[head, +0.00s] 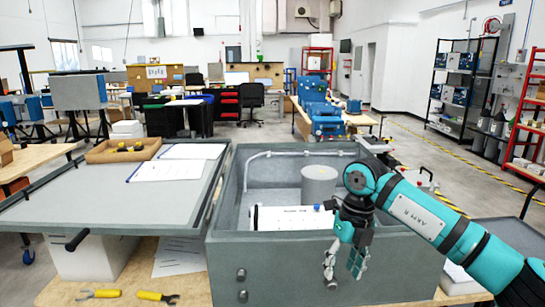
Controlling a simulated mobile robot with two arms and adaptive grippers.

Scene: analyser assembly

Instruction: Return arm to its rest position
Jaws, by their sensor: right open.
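My right arm (425,217) comes in from the right, over the right side of an open grey analyser box (285,268). Its gripper (344,262) points down with its fingers apart and nothing between them. The gripper shows in front of the box's front wall; whether it touches the wall I cannot tell. Inside the box are a white unit (290,218) with a small blue knob, a grey cylinder (319,184) and a white pipe (290,154) along the back. The arm and gripper hide the right part of the white unit. My left gripper is not in view.
The box's grey lid (90,204) is folded out at left, with papers (167,170) and a wooden tray (123,151) on it. Yellow-handled pliers (157,297) lie on the wooden bench in front. Shelves (464,85) stand at the back right, beyond open floor.

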